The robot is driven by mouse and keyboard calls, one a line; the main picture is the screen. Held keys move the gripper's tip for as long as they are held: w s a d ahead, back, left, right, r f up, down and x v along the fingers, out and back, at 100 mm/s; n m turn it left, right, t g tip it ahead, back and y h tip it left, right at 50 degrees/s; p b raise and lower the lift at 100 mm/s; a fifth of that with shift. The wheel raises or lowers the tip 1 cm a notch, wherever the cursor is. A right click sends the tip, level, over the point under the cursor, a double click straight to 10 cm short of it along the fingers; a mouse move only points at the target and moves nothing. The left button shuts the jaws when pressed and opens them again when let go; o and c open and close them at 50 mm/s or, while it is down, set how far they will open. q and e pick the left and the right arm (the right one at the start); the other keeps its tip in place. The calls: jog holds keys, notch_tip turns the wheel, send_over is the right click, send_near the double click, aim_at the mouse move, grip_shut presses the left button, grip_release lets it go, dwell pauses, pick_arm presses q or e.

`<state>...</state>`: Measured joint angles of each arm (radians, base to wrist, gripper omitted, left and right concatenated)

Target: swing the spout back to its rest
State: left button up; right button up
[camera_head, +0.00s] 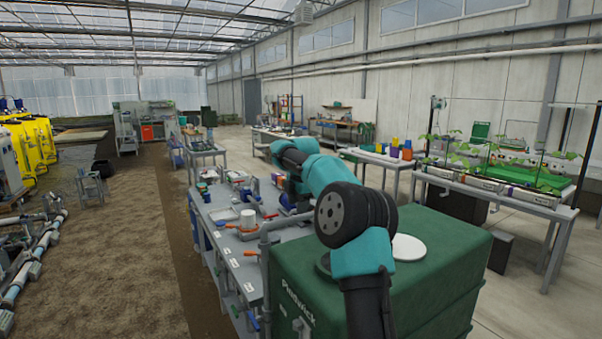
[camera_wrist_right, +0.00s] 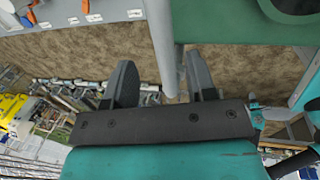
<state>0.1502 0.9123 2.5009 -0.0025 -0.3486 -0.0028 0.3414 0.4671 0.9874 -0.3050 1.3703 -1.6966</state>
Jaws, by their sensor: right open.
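The spout appears to be the grey bent pipe (camera_head: 284,223) at the near left edge of the green tank (camera_head: 440,274). In the right wrist view a straight grey pipe (camera_wrist_right: 163,45) comes down from the top, with its lower end between the two fingers of my right gripper (camera_wrist_right: 163,84). The fingers are apart, with a gap visible on each side of the pipe. I cannot tell whether either finger touches it. In the head view my right arm reaches over the tank and hides part of the pipe and bench. I cannot make out the spout's rest.
A grey bench (camera_head: 232,249) with valves, fittings and a white tub (camera_head: 248,219) runs along the tank's left. A white round lid (camera_head: 408,247) lies on the tank top. Bare soil (camera_head: 130,250) lies further left. Plant tables (camera_head: 500,190) stand at the right.

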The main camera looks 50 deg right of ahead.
notch_tip(320, 180, up, 12)
jog(key=s, duration=0.2)
jog(key=shift+s+a+r, duration=0.15)
jog(key=shift+s+a, duration=0.05)
jog(key=shift+a, duration=0.1)
dwell(0.4)
